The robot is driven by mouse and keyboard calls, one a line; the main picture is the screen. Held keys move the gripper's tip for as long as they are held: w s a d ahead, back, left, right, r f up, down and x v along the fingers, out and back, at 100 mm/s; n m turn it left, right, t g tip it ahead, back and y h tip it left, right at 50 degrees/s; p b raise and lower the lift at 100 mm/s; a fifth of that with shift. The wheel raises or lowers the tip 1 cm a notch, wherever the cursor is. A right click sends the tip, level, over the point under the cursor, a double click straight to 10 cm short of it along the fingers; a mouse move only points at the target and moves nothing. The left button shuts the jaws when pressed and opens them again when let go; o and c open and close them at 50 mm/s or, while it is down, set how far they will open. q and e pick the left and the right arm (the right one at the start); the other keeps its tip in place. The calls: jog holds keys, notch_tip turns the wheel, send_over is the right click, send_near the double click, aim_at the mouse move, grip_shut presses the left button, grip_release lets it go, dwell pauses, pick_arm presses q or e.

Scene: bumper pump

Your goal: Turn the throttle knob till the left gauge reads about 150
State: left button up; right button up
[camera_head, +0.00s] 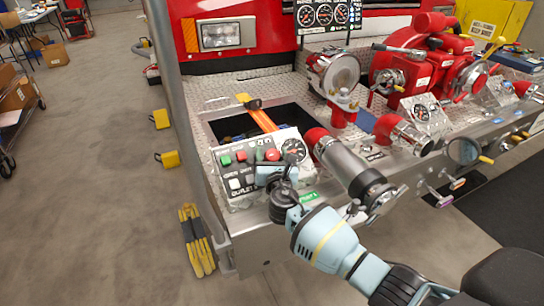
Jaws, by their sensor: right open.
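A red knob (272,154) sits left of that gauge; I cannot read which knob is labelled throttle. A row of three gauges stands at the top, with the left gauge (305,15) at its left end; its needle is too small to read. My right gripper (268,173) is open over the lower part of the panel, just below the red knob. Its fingers hide part of the panel, and contact cannot be told. My left gripper is not in view.
A thick grey pipe with a red collar (345,165) lies right of the panel, close to my right gripper. A red pump (415,65) and valves stand farther right. An open recess with an orange strap (262,119) lies behind the panel. The floor at left is mostly clear.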

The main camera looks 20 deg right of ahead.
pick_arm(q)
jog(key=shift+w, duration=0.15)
pick_arm(e)
jog(key=shift+c, duration=1.3)
jog(key=c, duration=0.7)
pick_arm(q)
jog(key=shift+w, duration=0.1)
pick_arm(e)
jog(key=shift+m+h, duration=0.4)
jog(key=shift+h, duration=0.1)
